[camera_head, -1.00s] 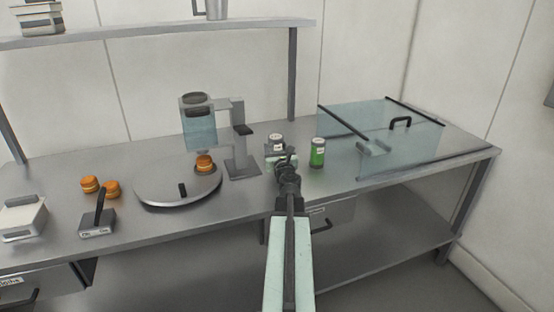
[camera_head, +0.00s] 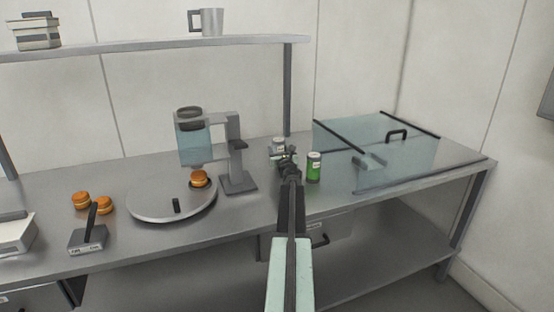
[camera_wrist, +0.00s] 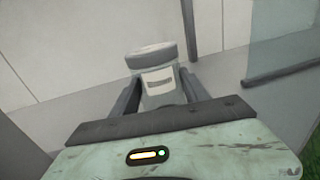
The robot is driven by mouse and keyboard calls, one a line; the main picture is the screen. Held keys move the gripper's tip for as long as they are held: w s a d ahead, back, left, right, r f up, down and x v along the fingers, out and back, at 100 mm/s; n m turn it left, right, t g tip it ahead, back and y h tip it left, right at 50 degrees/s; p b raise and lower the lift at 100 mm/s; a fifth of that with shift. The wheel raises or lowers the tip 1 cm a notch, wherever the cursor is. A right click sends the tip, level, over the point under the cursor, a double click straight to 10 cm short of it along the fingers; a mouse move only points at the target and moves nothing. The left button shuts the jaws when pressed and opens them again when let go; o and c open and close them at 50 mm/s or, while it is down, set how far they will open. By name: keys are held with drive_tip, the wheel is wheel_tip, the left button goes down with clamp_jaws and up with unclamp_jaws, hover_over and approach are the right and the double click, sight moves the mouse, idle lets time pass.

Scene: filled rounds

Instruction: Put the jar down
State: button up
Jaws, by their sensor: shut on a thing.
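In the wrist view a pale grey jar (camera_wrist: 154,78) with a grey lid and a label stands between the two fingers of my gripper (camera_wrist: 153,100). The fingers are shut on it. In the head view the jar (camera_head: 278,145) shows just beyond my gripper (camera_head: 284,158), to the left of a green jar. My gripper and arm hide its lower part, so I cannot tell whether its base touches the counter.
A green jar (camera_head: 314,168) stands close on the right. A metal stand with a clear container (camera_head: 194,145) is on the left, beside a round plate (camera_head: 150,208) bearing an orange round. A glass-panelled case (camera_head: 400,165) occupies the right end. Bare counter (camera_head: 255,215) lies in front.

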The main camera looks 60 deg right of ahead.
drive_tip(key=shift+a+f+b, duration=0.1)
drive_tip(key=shift+f+b, duration=0.75)
drive_tip(key=shift+f, duration=0.7)
drive_tip(key=o, duration=1.6)
drive_tip(key=shift+r, duration=0.1)
drive_tip(key=shift+r, duration=0.15)
drive_tip(key=v, duration=1.2)
drive_tip(key=shift+p, duration=0.3)
